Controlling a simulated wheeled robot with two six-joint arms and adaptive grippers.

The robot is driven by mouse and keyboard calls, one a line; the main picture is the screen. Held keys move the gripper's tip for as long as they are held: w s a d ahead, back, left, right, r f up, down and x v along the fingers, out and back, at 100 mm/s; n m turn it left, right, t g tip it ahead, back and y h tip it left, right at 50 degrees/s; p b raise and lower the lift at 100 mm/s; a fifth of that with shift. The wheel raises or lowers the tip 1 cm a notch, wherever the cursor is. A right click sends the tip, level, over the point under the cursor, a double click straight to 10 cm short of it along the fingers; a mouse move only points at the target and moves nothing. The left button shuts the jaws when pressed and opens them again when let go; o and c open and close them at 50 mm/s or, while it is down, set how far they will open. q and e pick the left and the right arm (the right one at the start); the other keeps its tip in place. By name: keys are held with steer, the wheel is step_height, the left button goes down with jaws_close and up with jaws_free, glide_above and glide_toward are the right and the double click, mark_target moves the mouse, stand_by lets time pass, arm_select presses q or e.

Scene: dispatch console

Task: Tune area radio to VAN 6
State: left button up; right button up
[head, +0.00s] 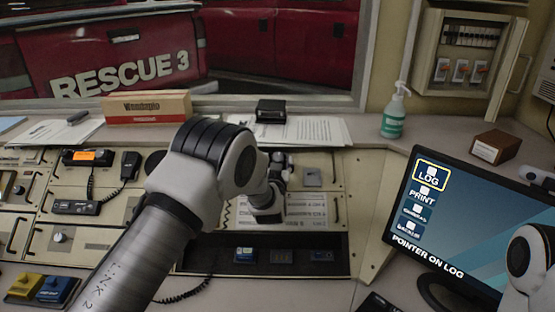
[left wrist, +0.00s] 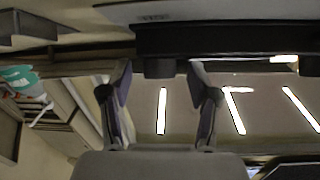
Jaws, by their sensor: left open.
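A radio with a lit orange display (head: 88,157) sits in the left of the console, with a second dark radio unit (head: 75,207) below it. I cannot tell which is the area radio, and no channel name is readable. My left gripper (head: 277,172) is small and partly hidden behind its own wrist, over the middle console panel. In the left wrist view its two fingers (left wrist: 160,88) stand apart with nothing between them. A dark housing (left wrist: 230,40) with short dark round parts is just beyond the fingertips; I cannot tell whether they touch it. My right gripper is not in view.
A monitor (head: 470,225) stands at right, reading POINTER ON LOG. A coiled cord hangs near my left arm.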

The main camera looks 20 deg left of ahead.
arm_select(q)
steer(key=shift+w+r, duration=0.1)
steer(key=shift+w, duration=0.1)
steer(key=shift+s+d+r, duration=0.1)
steer(key=shift+s+r, duration=0.1)
steer(key=shift+s, duration=0.05)
steer(key=shift+w+f, duration=0.1)
steer(key=c, duration=1.2)
steer(key=shift+o, duration=0.2)
steer(key=shift+n+y+b, duration=0.3)
steer(key=shift+n+y, duration=0.3)
steer(key=shift+d+f+n+g+y+b, duration=0.15)
steer(key=shift+n+g+y+b, duration=0.3)
steer(key=shift+n+y, duration=0.65)
steer(key=shift+w+d+r+n+g+y, duration=0.1)
steer(key=shift+n+g+y, duration=0.7)
steer(key=shift+n, duration=0.35)
steer(key=shift+w+d+r+n+g+y, duration=0.1)
steer(key=shift+n+g+y, duration=0.7)
steer(key=shift+n, duration=0.4)
steer(key=shift+w+d+n+g+y, duration=0.1)
steer(key=shift+n+g+y, duration=0.7)
steer(key=shift+n, duration=0.35)
